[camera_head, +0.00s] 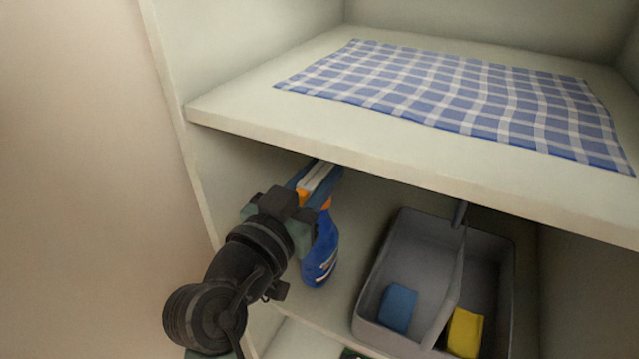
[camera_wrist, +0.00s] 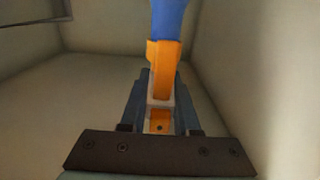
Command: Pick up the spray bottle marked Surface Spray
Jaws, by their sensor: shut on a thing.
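A blue spray bottle (camera_head: 321,253) with an orange trigger head stands on the lower shelf of the cupboard, under the upper shelf. Its label faces partly away and I cannot read it. My gripper (camera_head: 318,184) reaches in from the left and is shut on the bottle's orange head. In the wrist view, the orange head (camera_wrist: 163,75) lies between the fingers of my gripper (camera_wrist: 160,105), with the blue part beyond it. I cannot tell whether the bottle's base touches the shelf.
A grey caddy (camera_head: 385,275) with a handle stands to the right, holding a blue sponge (camera_head: 398,308) and a yellow sponge (camera_head: 465,332). The upper shelf (camera_head: 240,109) lies close above my gripper and bears a blue checked cloth (camera_head: 460,95). The cupboard's left wall is close.

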